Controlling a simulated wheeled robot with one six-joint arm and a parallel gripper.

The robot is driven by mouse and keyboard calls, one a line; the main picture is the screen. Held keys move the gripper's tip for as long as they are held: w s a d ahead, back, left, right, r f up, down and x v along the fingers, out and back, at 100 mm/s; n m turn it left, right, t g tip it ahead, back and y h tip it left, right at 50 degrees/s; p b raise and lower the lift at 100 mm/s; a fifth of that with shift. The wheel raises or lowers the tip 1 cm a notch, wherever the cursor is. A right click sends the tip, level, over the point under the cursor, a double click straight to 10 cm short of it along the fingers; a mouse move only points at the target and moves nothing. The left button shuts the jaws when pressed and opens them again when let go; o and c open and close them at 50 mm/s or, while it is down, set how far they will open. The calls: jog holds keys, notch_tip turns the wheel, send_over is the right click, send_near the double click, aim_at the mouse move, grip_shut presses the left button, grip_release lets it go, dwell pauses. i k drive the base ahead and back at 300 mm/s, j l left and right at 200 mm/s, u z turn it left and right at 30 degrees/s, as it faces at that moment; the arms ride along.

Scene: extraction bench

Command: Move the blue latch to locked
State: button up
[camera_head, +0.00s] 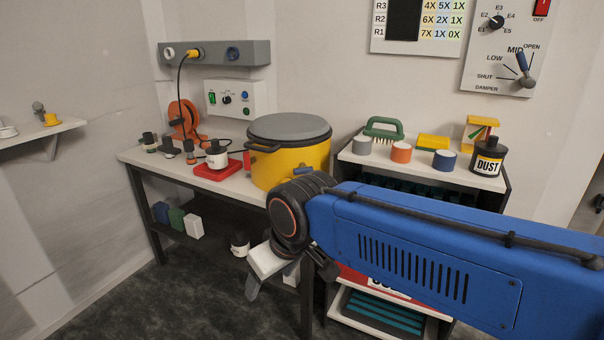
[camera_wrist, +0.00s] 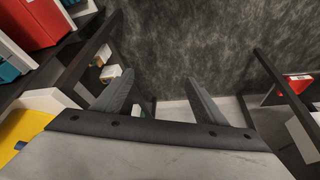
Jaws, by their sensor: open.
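My gripper (camera_head: 258,277) points downward in front of the bench, lower than the drum and apart from the latch. In the wrist view my gripper (camera_wrist: 158,88) has its two dark fingers spread, with nothing between them but floor and bench frame beyond.
The bench (camera_head: 130,156) holds a red tray (camera_head: 217,171) and an orange reel (camera_head: 184,117) left of the drum. A cart (camera_head: 345,152) at right bears a green brush (camera_head: 384,127), several cups and a black DUST bottle (camera_head: 488,158). Dark floor is free in front.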

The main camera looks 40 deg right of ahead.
aim_at(303, 169)
jog(key=k+l+z, duration=0.2)
jog(key=k+l, duration=0.35)
jog(key=z, duration=1.35)
